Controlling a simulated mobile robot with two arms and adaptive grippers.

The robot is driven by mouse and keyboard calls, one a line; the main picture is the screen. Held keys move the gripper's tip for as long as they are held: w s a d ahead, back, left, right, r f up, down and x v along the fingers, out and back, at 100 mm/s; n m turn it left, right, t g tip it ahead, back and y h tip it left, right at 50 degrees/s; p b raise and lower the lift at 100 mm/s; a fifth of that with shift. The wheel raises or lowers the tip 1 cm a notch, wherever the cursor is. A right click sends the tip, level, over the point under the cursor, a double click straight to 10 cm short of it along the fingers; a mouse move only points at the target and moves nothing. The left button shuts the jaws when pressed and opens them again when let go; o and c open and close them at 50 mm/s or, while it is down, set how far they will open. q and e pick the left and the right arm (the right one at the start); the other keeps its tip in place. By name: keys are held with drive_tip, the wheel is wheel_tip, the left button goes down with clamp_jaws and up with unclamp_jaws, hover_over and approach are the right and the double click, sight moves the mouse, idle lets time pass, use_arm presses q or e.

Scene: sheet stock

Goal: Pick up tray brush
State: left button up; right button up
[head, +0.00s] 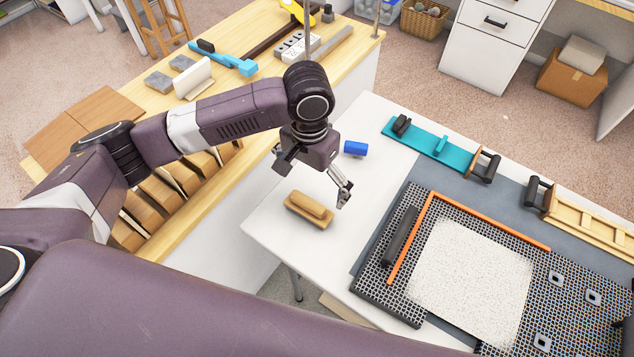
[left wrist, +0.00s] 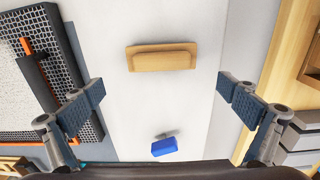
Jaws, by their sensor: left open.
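The tray brush looks to be the tan wooden block with a raised grip (head: 309,209) on the white table's left part. It also shows in the left wrist view (left wrist: 161,57), upper middle, lying crosswise. My left gripper (head: 313,178) is above the table, just behind the brush in the head view. Its fingers are spread wide with nothing between them. In the left wrist view the brush lies beyond the fingertips (left wrist: 160,90), apart from both. My right gripper does not show.
A small blue block (head: 355,149) lies behind the brush. A black grid tray (head: 385,290) with an orange bar and white speckled sheet stands to the right. A teal board (head: 425,138) lies at the back. A wooden bench (head: 250,190) stands left.

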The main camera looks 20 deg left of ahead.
sight(307, 202)
use_arm(q)
drive_tip(key=shift+w+a+f, duration=0.15)
drive_tip(key=shift+w+a, duration=0.05)
drive_tip(key=shift+w, duration=0.05)
drive_tip(key=shift+s+f+p, duration=0.3)
drive_tip(key=shift+s+f, duration=0.6)
drive_tip(key=shift+s, duration=0.1)
drive_tip(key=f, duration=0.1)
drive_tip(key=f+p, duration=0.1)
drive_tip(key=shift+a+f, duration=0.2)
drive_tip(key=shift+f, duration=0.1)
drive_tip(key=shift+w+f, duration=0.25)
drive_tip(key=shift+f, duration=0.8)
drive_tip(key=shift+d+f, duration=0.1)
drive_tip(key=c, duration=1.1)
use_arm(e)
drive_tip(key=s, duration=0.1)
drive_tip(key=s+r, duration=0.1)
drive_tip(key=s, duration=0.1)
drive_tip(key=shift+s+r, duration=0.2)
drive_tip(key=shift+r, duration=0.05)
